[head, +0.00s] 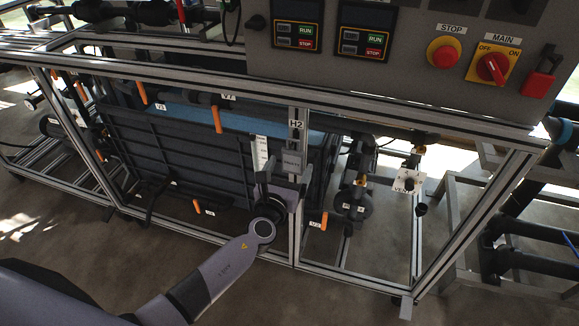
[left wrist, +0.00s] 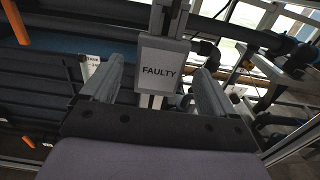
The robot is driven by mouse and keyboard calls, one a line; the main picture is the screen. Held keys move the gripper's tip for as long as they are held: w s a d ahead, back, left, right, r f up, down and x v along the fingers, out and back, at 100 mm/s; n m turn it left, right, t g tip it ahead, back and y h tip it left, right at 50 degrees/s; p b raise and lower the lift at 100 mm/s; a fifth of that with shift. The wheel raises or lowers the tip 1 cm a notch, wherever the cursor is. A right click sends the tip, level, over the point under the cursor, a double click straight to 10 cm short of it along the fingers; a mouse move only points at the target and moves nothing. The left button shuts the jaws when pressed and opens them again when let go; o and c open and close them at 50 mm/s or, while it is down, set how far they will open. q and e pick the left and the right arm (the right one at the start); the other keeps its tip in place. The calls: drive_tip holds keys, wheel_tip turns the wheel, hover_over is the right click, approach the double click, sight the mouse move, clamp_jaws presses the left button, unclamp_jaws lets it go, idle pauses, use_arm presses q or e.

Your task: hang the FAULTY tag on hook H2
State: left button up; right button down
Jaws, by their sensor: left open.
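The FAULTY tag (head: 292,160) is a small grey plate at the upright post below the H2 label (head: 296,124). In the left wrist view the tag (left wrist: 163,71) faces me, upright, with its word readable. It appears to hang at the post, but the hook itself is too small or hidden to tell. My left gripper (head: 277,174) is open just in front of and below the tag. In the left wrist view its fingers stand apart, one on each side of the tag, with gaps visible. My right gripper is not in view.
The metal frame (head: 430,109) runs around the post, with a dark ribbed tank (head: 190,160) behind it. A control panel (head: 400,60) with STOP and MAIN switches overhangs above. Orange valve handles (head: 217,119) stick out nearby. The floor (head: 330,295) in front is clear.

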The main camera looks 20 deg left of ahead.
use_arm(q)
drive_tip(key=s+p, duration=0.1)
drive_tip(key=s, duration=0.5)
drive_tip(key=shift+s+a+p, duration=0.15)
drive_tip(key=shift+s+p, duration=0.05)
drive_tip(key=shift+p, duration=0.2)
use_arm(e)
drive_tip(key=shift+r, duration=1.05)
use_arm(q)
drive_tip(key=s, duration=0.7)
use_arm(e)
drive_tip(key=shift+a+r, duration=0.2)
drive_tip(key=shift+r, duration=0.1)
use_arm(q)
drive_tip(key=shift+a, duration=0.1)
